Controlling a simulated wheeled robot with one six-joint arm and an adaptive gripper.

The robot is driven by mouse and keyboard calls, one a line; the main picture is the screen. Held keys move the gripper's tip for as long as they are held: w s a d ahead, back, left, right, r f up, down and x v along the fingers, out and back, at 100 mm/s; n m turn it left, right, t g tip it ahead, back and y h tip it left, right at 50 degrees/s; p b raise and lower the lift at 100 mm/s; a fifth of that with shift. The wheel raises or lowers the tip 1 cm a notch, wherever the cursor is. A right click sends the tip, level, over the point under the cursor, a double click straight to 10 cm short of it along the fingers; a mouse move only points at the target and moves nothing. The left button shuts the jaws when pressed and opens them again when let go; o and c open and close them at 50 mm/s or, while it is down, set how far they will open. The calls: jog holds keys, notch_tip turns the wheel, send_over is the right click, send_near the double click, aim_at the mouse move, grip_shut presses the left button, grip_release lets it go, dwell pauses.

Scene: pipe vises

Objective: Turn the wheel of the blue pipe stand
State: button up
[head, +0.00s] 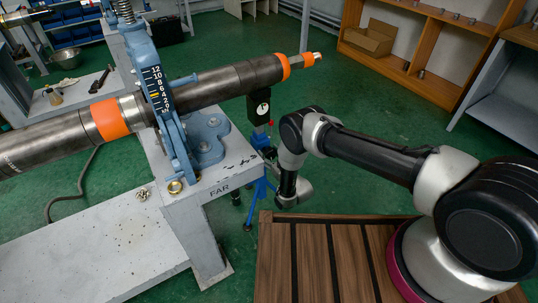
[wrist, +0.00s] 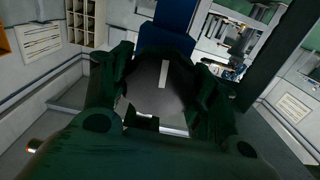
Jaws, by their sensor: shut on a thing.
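The blue pipe stand (head: 260,187) stands on the green floor just beyond the white bench, its black head (head: 260,106) under the long steel pipe (head: 218,85). In the wrist view, its blue post (wrist: 168,38) rises behind a dark, rounded wheel (wrist: 163,87) with a white stripe. My gripper (wrist: 164,75) has one dark green finger on each side of this wheel and is shut on it. In the head view, my wrist is beside the stand, and the fingers and wheel are small and mostly hidden there.
The white bench marked FAR (head: 215,170) stands left of the stand, with a blue vise (head: 207,140) clamping the pipe. A slatted wooden deck (head: 300,262) lies in front. An orange shelf unit (head: 430,45) stands at the back right. Green floor is clear between.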

jog(key=m, duration=0.3)
jog(key=o, duration=1)
jog(key=shift+o, duration=0.2)
jog(key=shift+s+d, duration=0.1)
jog(key=v, duration=1.1)
jog(key=shift+s+d, duration=0.25)
jog(key=shift+s, duration=0.05)
